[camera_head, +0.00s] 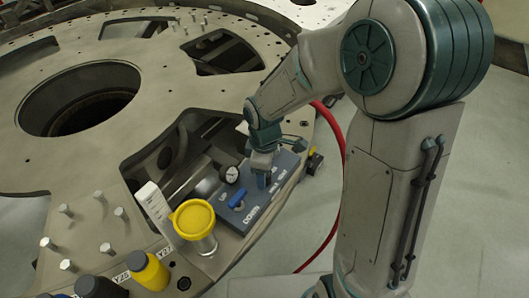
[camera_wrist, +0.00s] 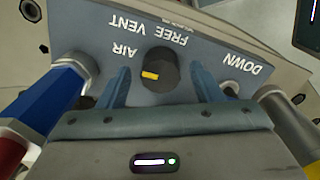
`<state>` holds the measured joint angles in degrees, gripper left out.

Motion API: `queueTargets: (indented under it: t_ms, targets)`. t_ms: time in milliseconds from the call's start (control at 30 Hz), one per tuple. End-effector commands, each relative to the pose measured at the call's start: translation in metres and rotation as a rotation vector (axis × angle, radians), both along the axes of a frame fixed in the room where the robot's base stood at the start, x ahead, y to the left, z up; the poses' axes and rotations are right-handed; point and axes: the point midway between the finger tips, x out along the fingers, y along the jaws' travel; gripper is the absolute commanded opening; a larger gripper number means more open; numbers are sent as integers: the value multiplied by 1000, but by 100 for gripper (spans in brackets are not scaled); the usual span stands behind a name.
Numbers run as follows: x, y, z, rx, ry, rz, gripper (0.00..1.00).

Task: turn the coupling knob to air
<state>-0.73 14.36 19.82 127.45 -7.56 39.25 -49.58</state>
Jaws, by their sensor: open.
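The coupling knob (camera_wrist: 160,66) is round and black with a yellow pointer mark. In the wrist view the mark lies toward the left side of the knob. The printed word AIR (camera_wrist: 124,50) is at the knob's upper left; FREE and VENT are printed above it. My gripper (camera_wrist: 160,88) is open, with one finger on each side of the knob; I cannot tell whether either touches it. In the head view my gripper (camera_head: 263,172) is over the blue-grey panel (camera_head: 232,220), and the knob is hidden behind it.
A blue lever (camera_head: 238,198) and a pressure gauge (camera_head: 231,174) are left of my gripper. A yellow-lidded clear jar (camera_head: 194,218) stands farther left. A blue handle (camera_wrist: 58,95) is close by my left finger.

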Motion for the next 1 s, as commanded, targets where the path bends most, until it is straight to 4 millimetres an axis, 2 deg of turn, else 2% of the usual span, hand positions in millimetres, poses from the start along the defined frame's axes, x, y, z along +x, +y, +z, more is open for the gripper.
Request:
queueTargets:
  t_ms: [300, 500, 700, 1000]
  targets:
    - [1, 0, 70, 2, -9, -1, 60]
    - [1, 0, 107, 2, -6, 0, 60]
    - [0, 0, 125, 1, -3, 0, 60]
    - [0, 0, 127, 1, -2, 1, 60]
